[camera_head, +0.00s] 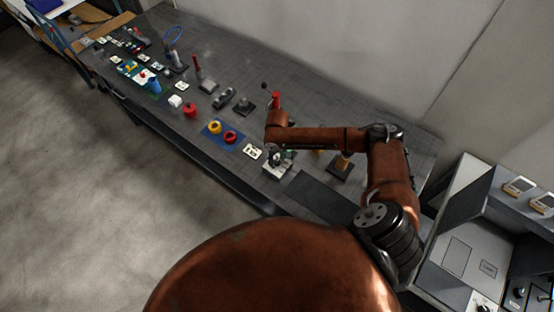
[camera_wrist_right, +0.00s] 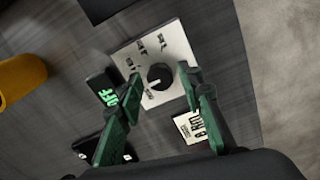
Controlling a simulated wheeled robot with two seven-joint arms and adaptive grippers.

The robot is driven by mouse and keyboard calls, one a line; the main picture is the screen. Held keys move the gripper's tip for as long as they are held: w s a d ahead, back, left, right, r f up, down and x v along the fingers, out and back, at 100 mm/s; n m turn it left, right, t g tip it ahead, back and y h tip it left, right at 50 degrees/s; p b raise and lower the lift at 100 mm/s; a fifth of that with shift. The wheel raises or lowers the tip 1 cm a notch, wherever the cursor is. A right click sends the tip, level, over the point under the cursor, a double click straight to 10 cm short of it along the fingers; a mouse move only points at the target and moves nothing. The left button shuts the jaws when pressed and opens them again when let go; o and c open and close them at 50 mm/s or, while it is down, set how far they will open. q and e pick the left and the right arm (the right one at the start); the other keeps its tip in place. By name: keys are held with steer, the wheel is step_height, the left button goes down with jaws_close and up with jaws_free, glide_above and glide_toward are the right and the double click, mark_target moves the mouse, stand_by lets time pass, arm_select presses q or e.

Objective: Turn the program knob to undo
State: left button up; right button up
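The program knob (camera_wrist_right: 161,75) is a round black knob on a white square plate (camera_wrist_right: 130,55) with small dark labels around it. A white pointer mark on the knob faces the lower left in the right wrist view. My right gripper (camera_wrist_right: 160,82) is open, its two green fingers on either side of the knob, with visible gaps. In the head view, my right gripper (camera_head: 281,158) is above the plate (camera_head: 276,173), and its fingers and the knob are too small to make out well. My left gripper is not in view.
A black block with green lit "OFF" text (camera_wrist_right: 107,97) stands beside the plate. A white labelled card (camera_wrist_right: 189,127) and a yellow cylinder (camera_wrist_right: 20,76) are nearby. The long grey table (camera_head: 190,62) holds several other controls, including a red knob (camera_head: 190,110).

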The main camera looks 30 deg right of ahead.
jaws_close()
steer(key=n+p, duration=0.3)
steer(key=shift+r, duration=0.2)
steer(key=n+p, duration=0.1)
steer(key=n, duration=0.1)
steer(key=shift+n+p, duration=0.3)
steer(key=shift+p, duration=0.05)
steer(key=shift+f+n+p, duration=0.1)
steer(key=shift+n+p, duration=0.4)
steer(key=shift+n, duration=0.6)
steer(key=shift+o, duration=1.1)
jaws_free()
